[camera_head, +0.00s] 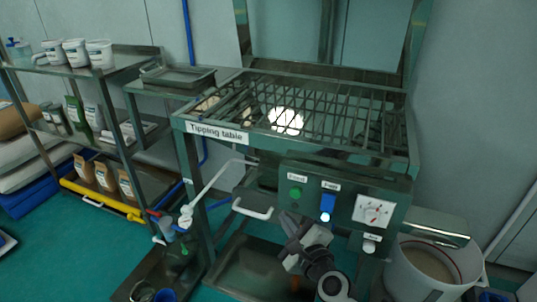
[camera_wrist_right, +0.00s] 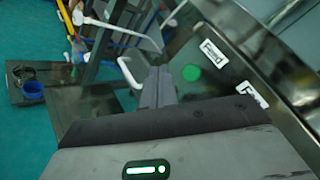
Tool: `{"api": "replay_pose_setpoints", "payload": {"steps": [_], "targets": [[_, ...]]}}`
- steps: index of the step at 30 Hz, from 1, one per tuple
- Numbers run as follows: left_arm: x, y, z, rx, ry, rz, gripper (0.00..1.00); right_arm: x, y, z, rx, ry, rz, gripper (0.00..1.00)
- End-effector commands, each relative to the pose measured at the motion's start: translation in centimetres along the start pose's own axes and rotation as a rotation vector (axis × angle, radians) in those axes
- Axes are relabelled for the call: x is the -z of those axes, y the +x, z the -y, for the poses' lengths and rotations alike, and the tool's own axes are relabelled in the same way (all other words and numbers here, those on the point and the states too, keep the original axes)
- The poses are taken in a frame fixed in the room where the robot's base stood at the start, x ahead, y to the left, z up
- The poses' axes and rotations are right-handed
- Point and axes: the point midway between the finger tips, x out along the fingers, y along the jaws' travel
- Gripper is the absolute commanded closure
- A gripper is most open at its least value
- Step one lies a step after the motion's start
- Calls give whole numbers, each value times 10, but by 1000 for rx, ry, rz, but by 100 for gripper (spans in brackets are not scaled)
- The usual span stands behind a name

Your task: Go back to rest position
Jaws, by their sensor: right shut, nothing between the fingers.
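In the right wrist view the closed fingers (camera_wrist_right: 158,82) point toward the machine's front, near the green button (camera_wrist_right: 191,73). A white handle (camera_head: 252,209) is just left of the gripper in the head view, apart from it. My left gripper is not in view.
The tipping table (camera_head: 180,125) has an empty-looking barred top. A large white bucket (camera_head: 405,275) stands at the right. A metal shelf (camera_head: 110,68) with white containers is at the left. A lever with a white handle (camera_head: 215,182) projects from the left front. Green floor is open at the lower left.

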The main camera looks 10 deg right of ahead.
Motion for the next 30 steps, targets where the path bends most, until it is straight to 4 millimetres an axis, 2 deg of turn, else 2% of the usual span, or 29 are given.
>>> {"api": "replay_pose_setpoints", "payload": {"steps": [2, 5, 8, 12, 15, 18, 22, 30], "targets": [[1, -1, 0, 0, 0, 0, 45, 0, -4, -2, -12, -43, -1, 100], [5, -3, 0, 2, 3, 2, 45, -1, -26, -16, -73, -279, 1, 100], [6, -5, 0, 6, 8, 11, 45, -2, -67, -39, -189, -721, 27, 100], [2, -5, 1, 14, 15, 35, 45, -4, -132, -65, -367, -1394, 133, 100], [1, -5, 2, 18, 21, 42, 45, -5, -168, -74, -460, -1770, 228, 100], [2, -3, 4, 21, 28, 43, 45, -5, -192, -77, -518, -2012, 305, 100], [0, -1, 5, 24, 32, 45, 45, -5, -202, -78, -543, -2136, 345, 100], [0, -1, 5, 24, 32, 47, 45, -4, -201, -78, -543, -2140, 345, 100]]}}
